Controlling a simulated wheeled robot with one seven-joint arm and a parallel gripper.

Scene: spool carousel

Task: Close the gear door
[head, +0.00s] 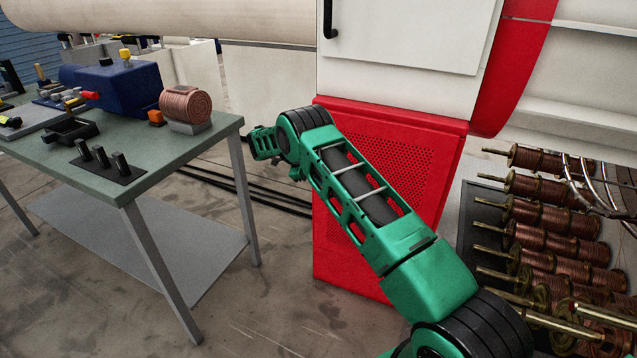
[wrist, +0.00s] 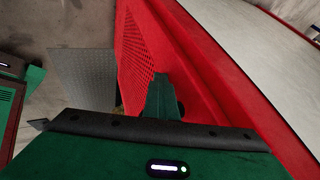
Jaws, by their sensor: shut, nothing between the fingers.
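A white door panel (head: 415,32) with a black handle (head: 330,20) is at the top middle of the head view, on a white machine housing above a red perforated base (head: 380,160). It looks like the gear door, but its top is cut off and I cannot tell whether it is ajar. My gripper (head: 262,143) is at the far end of my green arm, left of the red base and below the door. In the wrist view, my gripper's fingers (wrist: 164,95) are shut and empty, in front of red machine panels (wrist: 150,45).
A green-topped table (head: 150,160) with a blue box (head: 115,85), a copper coil (head: 186,105) and black pegs stands at the left, close to my gripper. Copper spools (head: 550,215) on rods are at the right. Some floor (head: 270,310) is clear between table and base.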

